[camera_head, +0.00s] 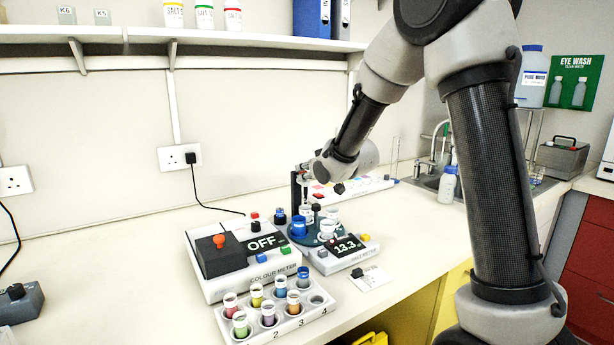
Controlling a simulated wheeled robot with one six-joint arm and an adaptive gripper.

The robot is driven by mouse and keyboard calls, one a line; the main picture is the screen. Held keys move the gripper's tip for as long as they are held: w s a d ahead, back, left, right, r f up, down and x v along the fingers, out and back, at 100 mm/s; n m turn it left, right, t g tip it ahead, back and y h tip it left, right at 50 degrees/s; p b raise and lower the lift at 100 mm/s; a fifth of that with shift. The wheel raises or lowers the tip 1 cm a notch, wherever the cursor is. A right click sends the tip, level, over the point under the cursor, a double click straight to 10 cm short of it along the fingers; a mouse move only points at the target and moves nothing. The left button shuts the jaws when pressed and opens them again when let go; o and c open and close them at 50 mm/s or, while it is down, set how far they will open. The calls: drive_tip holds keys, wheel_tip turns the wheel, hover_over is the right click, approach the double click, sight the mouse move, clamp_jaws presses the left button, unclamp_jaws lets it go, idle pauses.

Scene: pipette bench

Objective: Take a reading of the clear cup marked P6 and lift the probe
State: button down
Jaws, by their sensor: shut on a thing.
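My gripper (304,175) is small in view, at the top of a dark upright stand (295,190) on the bench. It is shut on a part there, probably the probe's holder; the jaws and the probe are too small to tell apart. Just below is a round dark blue carousel (314,241) carrying several small cups, some clear (327,229) and one blue (298,226). I cannot read a P6 mark on any cup, nor tell whether the probe tip is in a cup. The white meter (325,262) in front of the carousel displays 13.3.
A colour meter (215,281) reading OFF stands left of the carousel. A white rack (290,325) of coloured vials is in front, with a small card (373,279) to the right. A white strip (372,184) with coloured marks lies behind. The bench right of the card is clear.

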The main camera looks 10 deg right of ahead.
drive_tip(key=c, duration=1.3)
unclamp_jaws()
drive_tip(key=shift+r, duration=0.25)
drive_tip(key=shift+s, duration=0.1)
drive_tip(key=v, duration=1.1)
drive_tip(key=shift+s+d+r, duration=0.15)
drive_tip(key=shift+s, duration=0.2)
